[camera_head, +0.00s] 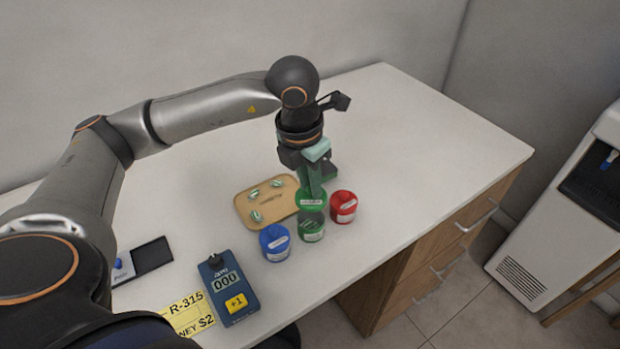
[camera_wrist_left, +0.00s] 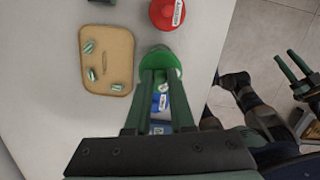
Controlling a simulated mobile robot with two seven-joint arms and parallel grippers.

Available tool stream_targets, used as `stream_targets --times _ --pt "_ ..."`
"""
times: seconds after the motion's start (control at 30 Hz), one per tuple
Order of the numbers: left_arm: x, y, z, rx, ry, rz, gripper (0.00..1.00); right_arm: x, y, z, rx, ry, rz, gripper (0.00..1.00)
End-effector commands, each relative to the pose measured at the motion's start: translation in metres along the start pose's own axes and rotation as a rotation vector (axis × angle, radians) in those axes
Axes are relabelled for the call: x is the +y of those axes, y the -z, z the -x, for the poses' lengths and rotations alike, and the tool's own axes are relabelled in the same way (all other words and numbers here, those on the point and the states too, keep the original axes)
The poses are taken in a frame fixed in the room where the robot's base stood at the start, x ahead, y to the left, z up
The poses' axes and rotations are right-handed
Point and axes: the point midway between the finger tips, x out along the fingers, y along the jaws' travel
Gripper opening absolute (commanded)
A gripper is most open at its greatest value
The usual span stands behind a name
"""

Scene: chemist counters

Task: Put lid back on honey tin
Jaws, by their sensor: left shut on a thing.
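A green lid (camera_head: 311,198) is in my left gripper (camera_head: 313,190), whose fingers point down and are shut on it. The labels are too small to read, so I cannot tell which says honey. My right gripper (camera_wrist_left: 296,66) shows at the right of the wrist view, fingers apart and empty, off the counter.
A red tin (camera_head: 343,207) with its lid on stands right of the green tin; a blue lidded tin (camera_head: 275,243) stands left. A tan tray (camera_head: 241,207) holds several striped candies behind. A counter device (camera_head: 228,287) reads 000. The counter's right part is clear.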

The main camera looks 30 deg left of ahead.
Motion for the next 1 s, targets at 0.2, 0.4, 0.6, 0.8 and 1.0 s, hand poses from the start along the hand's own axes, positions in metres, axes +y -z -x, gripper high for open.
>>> stream_targets --times 0.2,0.4,0.6,0.8,1.0 --pt "0.001 0.0 -0.004 0.001 -0.005 0.038 0.0 0.0 -0.002 -0.002 0.0 0.0 0.0 0.5" --pt "0.001 0.002 -0.018 0.0 -0.005 0.037 0.0 0.001 -0.009 -0.008 -0.001 0.0 0.0 0.5" --pt "0.001 0.006 -0.037 0.002 -0.006 0.036 0.0 0.001 -0.018 -0.016 -0.001 0.0 0.0 0.5" --pt "0.001 0.008 -0.057 0.001 -0.004 0.036 0.0 0.002 -0.031 -0.028 -0.002 0.0 0.0 0.5" --pt "0.001 0.009 -0.064 0.0 -0.004 0.035 0.0 0.002 -0.036 -0.032 -0.003 0.001 0.0 0.5"
